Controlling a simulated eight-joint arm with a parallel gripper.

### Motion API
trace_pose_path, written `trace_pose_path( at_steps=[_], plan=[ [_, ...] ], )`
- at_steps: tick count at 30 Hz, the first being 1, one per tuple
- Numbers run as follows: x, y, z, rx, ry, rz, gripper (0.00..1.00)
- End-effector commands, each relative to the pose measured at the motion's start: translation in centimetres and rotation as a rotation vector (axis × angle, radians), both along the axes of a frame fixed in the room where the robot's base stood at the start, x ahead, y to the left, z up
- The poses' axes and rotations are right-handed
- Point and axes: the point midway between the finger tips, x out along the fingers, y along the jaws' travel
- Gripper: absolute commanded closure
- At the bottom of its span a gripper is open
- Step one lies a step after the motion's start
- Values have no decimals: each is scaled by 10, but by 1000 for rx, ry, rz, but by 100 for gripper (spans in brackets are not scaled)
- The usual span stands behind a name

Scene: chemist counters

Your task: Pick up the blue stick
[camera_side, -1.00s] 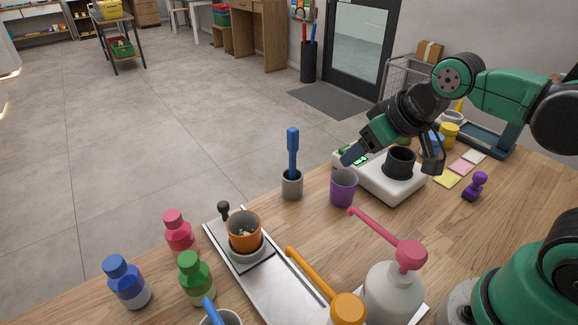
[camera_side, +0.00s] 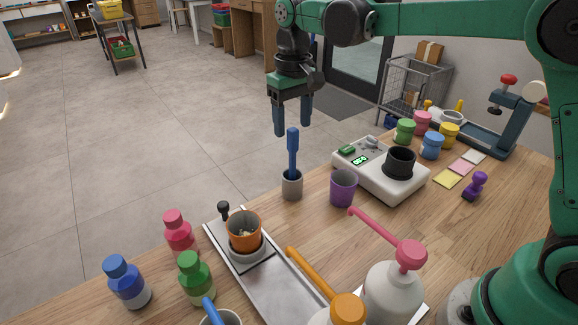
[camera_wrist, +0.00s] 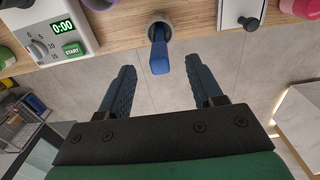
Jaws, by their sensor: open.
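The blue stick (camera_side: 292,150) stands upright in a small grey cup (camera_side: 292,187) near the far edge of the wooden counter. It also shows in the wrist view (camera_wrist: 159,52), end-on in its cup at top centre. My gripper (camera_side: 292,132) is open and empty, pointing down, with its fingertips around the height of the stick's top. In the wrist view the stick lies ahead of my open fingers (camera_wrist: 166,72), roughly midway between their lines. No contact shows.
A purple cup (camera_side: 343,188) and a white scale with a black cup (camera_side: 367,177) stand to the right of the stick. An orange cup (camera_side: 244,232) sits on a metal tray (camera_side: 270,285) in front. Bottles stand at front left. Beyond the counter edge is open floor.

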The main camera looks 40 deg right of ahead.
Motion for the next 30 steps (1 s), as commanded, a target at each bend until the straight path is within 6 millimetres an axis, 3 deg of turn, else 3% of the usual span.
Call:
trace_pose_path(
  at_steps=[9,18,24,30],
  plan=[
    [0,0,-36,0,-2,0,41],
    [0,0,-39,0,-2,0,41],
    [0,0,-39,0,-3,0,97],
    [0,0,-38,0,-3,0,100]
  ],
)
